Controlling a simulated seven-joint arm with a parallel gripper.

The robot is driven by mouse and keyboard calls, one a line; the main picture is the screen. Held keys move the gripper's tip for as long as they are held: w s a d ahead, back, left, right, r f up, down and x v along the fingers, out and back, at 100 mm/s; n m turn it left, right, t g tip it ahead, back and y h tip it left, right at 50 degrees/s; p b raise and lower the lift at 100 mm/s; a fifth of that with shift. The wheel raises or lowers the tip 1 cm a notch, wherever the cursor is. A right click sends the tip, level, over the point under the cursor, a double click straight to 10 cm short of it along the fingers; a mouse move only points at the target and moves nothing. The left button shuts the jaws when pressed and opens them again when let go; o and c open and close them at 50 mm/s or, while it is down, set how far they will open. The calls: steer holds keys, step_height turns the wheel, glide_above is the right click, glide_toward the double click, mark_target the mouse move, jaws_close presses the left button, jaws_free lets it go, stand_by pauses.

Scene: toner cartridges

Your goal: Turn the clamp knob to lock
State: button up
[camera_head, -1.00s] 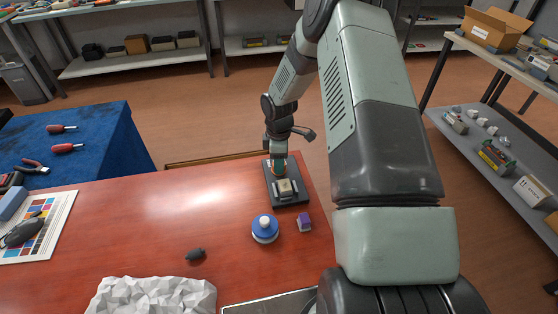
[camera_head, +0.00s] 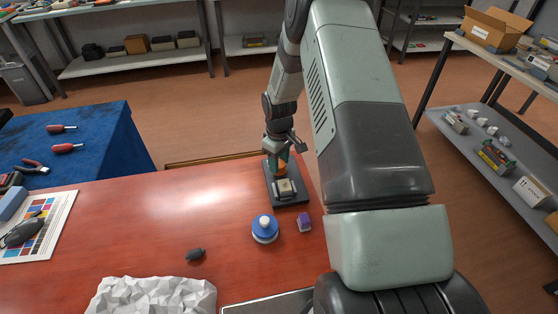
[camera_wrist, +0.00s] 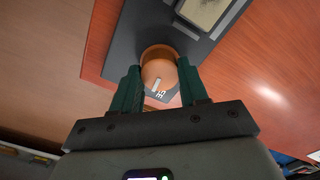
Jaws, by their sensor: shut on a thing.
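The orange clamp knob (camera_wrist: 158,70) is round, with a pale mark on its top, in the wrist view. It sits on the dark clamp base (camera_head: 291,202), at the far right end of the red table. A small light block (camera_head: 286,188) lies on the base in front of the knob; part of it shows at the top of the wrist view (camera_wrist: 204,10). My gripper (camera_wrist: 160,88) points down at the knob, with its green fingers on either side, shut on it. In the head view the knob (camera_head: 281,169) is partly hidden by the fingers.
A dark small object (camera_head: 195,255) and crumpled white paper (camera_head: 152,297) lie nearer. The left middle of the table is clear.

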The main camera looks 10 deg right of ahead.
steer(key=m, duration=0.5)
steer(key=shift+m, duration=0.3)
steer(key=m, duration=0.4)
steer(key=shift+m, duration=0.4)
steer(key=o, duration=1.1)
steer(key=shift+c, duration=0.2)
step_height(320, 180, up, 11)
